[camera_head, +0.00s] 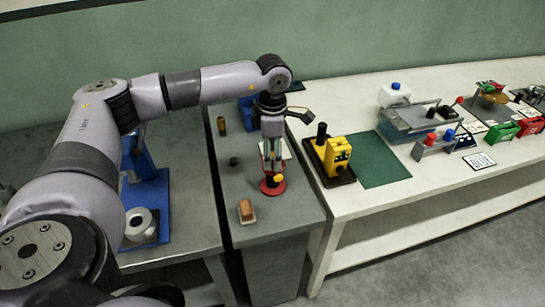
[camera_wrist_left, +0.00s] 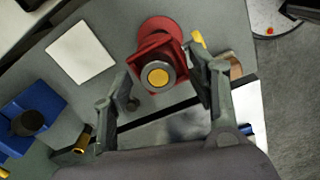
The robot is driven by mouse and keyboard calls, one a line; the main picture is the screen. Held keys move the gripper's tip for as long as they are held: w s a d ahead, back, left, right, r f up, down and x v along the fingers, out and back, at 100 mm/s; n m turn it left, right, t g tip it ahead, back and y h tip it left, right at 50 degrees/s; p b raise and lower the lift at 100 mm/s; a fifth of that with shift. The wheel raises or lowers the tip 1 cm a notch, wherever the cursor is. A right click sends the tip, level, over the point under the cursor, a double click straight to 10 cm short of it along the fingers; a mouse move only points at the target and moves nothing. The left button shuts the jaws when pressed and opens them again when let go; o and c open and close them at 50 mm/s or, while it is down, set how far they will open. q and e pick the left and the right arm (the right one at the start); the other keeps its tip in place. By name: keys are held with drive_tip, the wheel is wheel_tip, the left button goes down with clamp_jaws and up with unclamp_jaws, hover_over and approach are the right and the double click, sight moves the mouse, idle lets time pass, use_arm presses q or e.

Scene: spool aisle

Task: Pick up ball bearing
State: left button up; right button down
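My left gripper (camera_head: 272,165) hangs fingers-down over the narrow grey table, above a red round-based stand (camera_head: 272,187). In the left wrist view the left gripper (camera_wrist_left: 159,62) is open. Its fingers appear on either side of the red stand (camera_wrist_left: 155,28), with nothing held between them. A grey ring with a yellow centre (camera_wrist_left: 158,77) sits on the stand's square red part; it may be the ball bearing, but I cannot tell for certain. In the head view the gripper partly hides it. My right gripper is not in view.
A brown block (camera_head: 246,208), a small dark piece (camera_head: 233,161) and a brass cylinder (camera_head: 221,125) stand on the grey table. A white square (camera_wrist_left: 80,52) lies beside the stand. A yellow device (camera_head: 337,155) stands on the white table at right.

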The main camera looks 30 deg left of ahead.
use_arm(q)
drive_tip(key=shift+s, duration=0.1)
drive_tip(key=c, duration=0.4)
drive_tip(key=shift+s+f, duration=0.1)
drive_tip(key=shift+f, duration=0.1)
clamp_jaws()
